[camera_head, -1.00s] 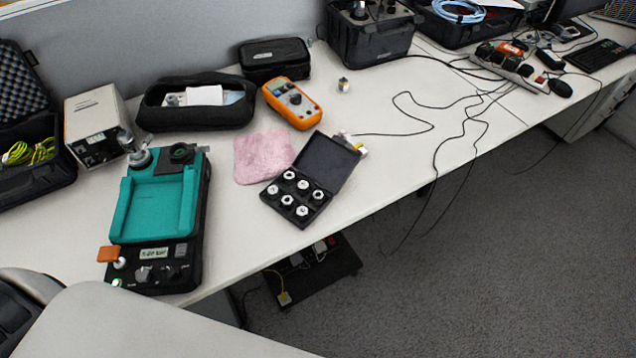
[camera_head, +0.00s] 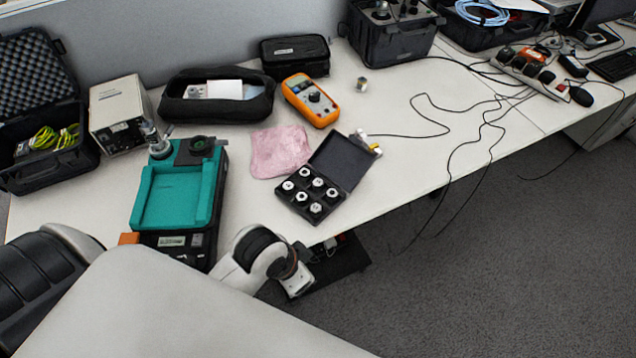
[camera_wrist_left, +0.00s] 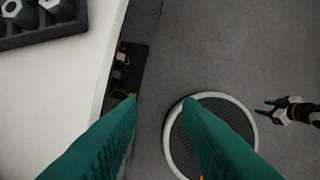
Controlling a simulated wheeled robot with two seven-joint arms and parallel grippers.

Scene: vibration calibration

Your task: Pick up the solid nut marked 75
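An open black case (camera_head: 279,200) on the table holds several silver nuts (camera_head: 316,208) in two rows. Their markings are too small to read, so I cannot tell which is the 75. My left arm's white and black wrist (camera_head: 268,255) is at the table's front edge, nearer to me than the case; its fingertips are hidden in the head view. In the left wrist view, my left gripper (camera_wrist_left: 161,100) has its green fingers apart and empty, with the case corner and nuts (camera_wrist_left: 15,9) at top left. My right gripper (camera_wrist_left: 268,107) shows at the right, fingers apart, over the floor.
A teal and black device (camera_head: 172,200) stands left of the case. A pink cloth (camera_head: 279,150), an orange multimeter (camera_head: 311,100) and a small metal part (camera_head: 361,85) lie behind. The case's open lid (camera_head: 343,162) stands up at its back right. Loose cables cross the right side.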

